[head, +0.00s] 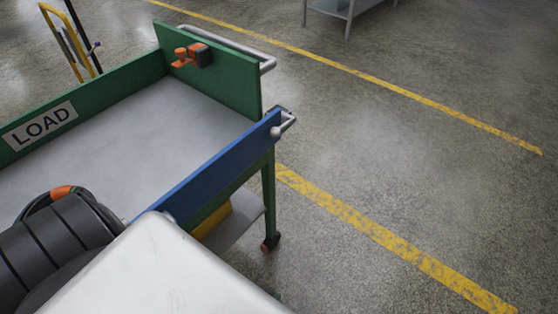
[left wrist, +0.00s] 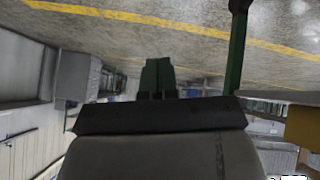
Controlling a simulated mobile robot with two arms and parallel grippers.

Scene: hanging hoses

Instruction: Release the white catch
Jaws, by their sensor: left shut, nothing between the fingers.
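A pale, whitish catch (head: 277,131) with a short rod is at the far right end of the blue side panel (head: 225,162) of a green cart. The panel stands upright along the near side of the cart bed. In the left wrist view, my left gripper (left wrist: 158,80) is shut, its two fingers side by side with nothing between them. In the head view, I cannot make out its fingertips; my white arm link covers the bottom of the picture. The catch cannot be made out in the left wrist view. My right gripper is not in view.
The grey cart bed (head: 140,130) is mostly bare. A LOAD sign (head: 40,126) and an orange fitting (head: 181,57) are on its green walls. A dark ribbed form with an orange band (head: 62,191) is at the lower left. Open floor with yellow lines lies to the right.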

